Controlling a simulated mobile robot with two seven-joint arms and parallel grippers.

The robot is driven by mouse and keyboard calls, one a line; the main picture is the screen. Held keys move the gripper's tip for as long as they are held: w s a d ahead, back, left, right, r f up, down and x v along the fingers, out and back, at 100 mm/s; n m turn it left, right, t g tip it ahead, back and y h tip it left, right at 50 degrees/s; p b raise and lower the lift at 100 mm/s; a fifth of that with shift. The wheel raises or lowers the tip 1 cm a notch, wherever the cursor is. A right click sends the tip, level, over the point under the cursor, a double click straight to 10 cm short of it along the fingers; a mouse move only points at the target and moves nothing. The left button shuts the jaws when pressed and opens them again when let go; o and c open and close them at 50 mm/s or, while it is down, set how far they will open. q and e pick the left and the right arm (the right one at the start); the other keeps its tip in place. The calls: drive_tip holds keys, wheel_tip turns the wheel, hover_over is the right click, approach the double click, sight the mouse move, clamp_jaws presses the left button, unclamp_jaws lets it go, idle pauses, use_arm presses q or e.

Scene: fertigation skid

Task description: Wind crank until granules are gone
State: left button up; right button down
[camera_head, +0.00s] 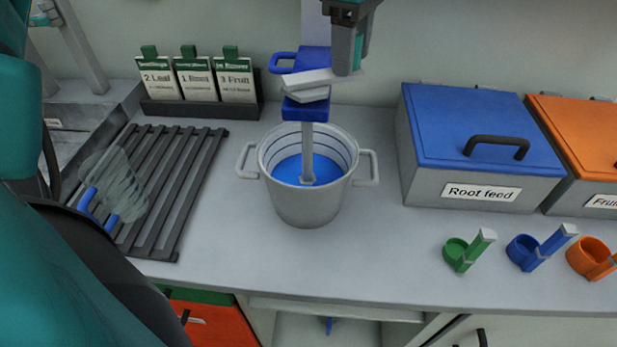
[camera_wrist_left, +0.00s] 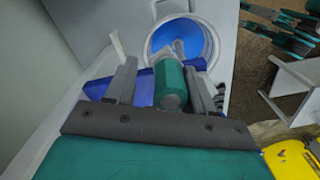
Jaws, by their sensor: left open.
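A grey bucket (camera_head: 309,205) stands on the bench with blue liquid (camera_head: 290,172) inside. A shaft (camera_head: 308,150) runs down into it from a blue stirrer head (camera_head: 306,107). A pale crank arm (camera_head: 318,78) sits on top and carries an upright teal handle (camera_head: 360,50). My left gripper (camera_head: 350,58) comes down from the top edge around the handle. In the left wrist view, the handle (camera_wrist_left: 171,85) stands between the open, spread fingers. No granules can be made out in the visible liquid; the bucket's bottom is hidden. My right gripper is not in view.
A slatted rack (camera_head: 180,185) with a clear, blue-handled item (camera_head: 115,190) lies left. Labelled cards (camera_head: 197,78) stand behind. A blue-lidded Root feed box (camera_head: 470,130) and an orange-lidded box (camera_head: 580,125) stand right. Green (camera_head: 462,252), blue (camera_head: 530,250) and orange (camera_head: 590,257) scoops lie in front.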

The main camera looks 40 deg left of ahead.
use_arm(q)
drive_tip(key=shift+s+a+f, duration=0.2)
drive_tip(key=shift+f, duration=0.1)
drive_tip(key=shift+r, duration=0.1)
drive_tip(key=shift+a+r+p, duration=0.1)
drive_tip(key=shift+r+p, duration=0.45)
drive_tip(key=shift+r, duration=0.1)
wheel_tip(320, 180, up, 4)
drive_tip(key=shift+w+f+p, duration=0.1)
drive_tip(key=shift+f+p, duration=0.05)
drive_tip(key=shift+p, duration=1.1)
drive_tip(key=shift+r, duration=1.15)
